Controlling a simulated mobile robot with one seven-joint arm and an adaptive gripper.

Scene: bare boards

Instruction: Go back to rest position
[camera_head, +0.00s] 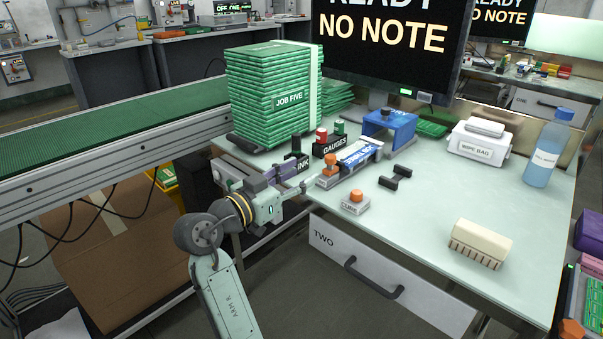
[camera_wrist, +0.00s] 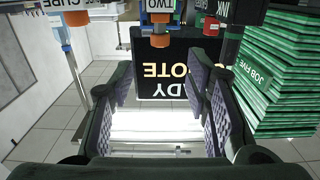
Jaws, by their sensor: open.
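My gripper (camera_head: 288,179) is at the left front edge of the pale bench, beside the box marked INK (camera_head: 302,164). In the wrist view, the jaws of my gripper (camera_wrist: 165,95) stand apart, with padded fingers on both sides and nothing held between them. Through the gap I see the dark monitor with its text upside down. My arm reaches up from the bottom of the head view. In the head view the fingers are small and partly hard to make out against the ink box.
A tall stack of green JOB FIVE packs (camera_head: 268,95) stands behind my gripper. A conveyor (camera_head: 110,140) runs at left.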

